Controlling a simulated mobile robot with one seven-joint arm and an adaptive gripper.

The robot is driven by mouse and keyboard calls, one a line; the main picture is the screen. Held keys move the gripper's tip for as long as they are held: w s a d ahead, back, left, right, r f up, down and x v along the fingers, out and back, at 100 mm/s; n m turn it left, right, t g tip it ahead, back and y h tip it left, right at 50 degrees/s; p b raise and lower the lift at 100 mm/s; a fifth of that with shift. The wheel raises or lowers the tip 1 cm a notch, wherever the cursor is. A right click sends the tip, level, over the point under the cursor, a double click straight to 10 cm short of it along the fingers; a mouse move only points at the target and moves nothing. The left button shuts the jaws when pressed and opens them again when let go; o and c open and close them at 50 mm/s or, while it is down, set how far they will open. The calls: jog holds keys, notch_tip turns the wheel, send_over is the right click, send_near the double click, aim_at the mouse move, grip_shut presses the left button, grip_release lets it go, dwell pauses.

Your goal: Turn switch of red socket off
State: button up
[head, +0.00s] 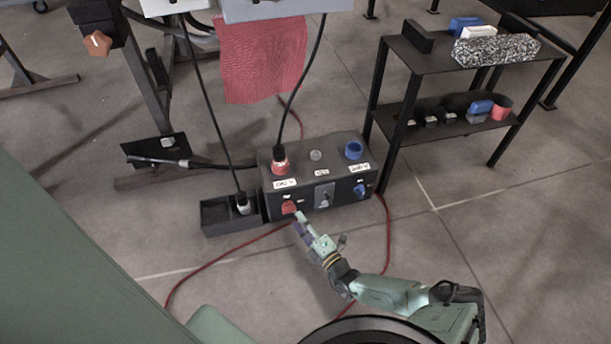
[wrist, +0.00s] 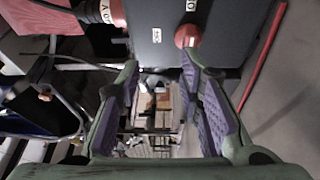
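A dark power box (head: 318,199) stands on the floor. A red socket (head: 280,168) with a black cable plugged in is on its top left. The red rotary switch (head: 289,207) is on the box's front, below that socket. In the wrist view, the red switch (wrist: 188,36) shows at the top, just beyond the right fingertip, and red socket parts (wrist: 112,12) show top left. My gripper (head: 299,221) is close in front of the red switch. In the wrist view my gripper (wrist: 161,64) is open, with nothing between the fingers. Contact with the switch cannot be told.
A blue socket (head: 353,150) and blue switch (head: 360,190) are at the box's right. A grey central switch plate (head: 324,195) lies between the switches. A black bin (head: 230,216) holding a plug stands left. A shelf rack (head: 445,132) stands right. Red cable loops across the floor.

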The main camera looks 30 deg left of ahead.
aim_at(291, 212)
jog(key=d+f, duration=0.3)
jog(key=d, duration=0.1)
jog(key=shift+n+g, duration=0.3)
jog(key=shift+g, duration=0.1)
jog(key=x, duration=0.3)
jog(key=b+x, duration=0.1)
jog(key=x, duration=0.6)
jog(key=shift+s+a+f+b, duration=0.15)
jog(key=shift+a+f+b, duration=0.2)
jog(key=shift+c, duration=0.3)
grip_shut()
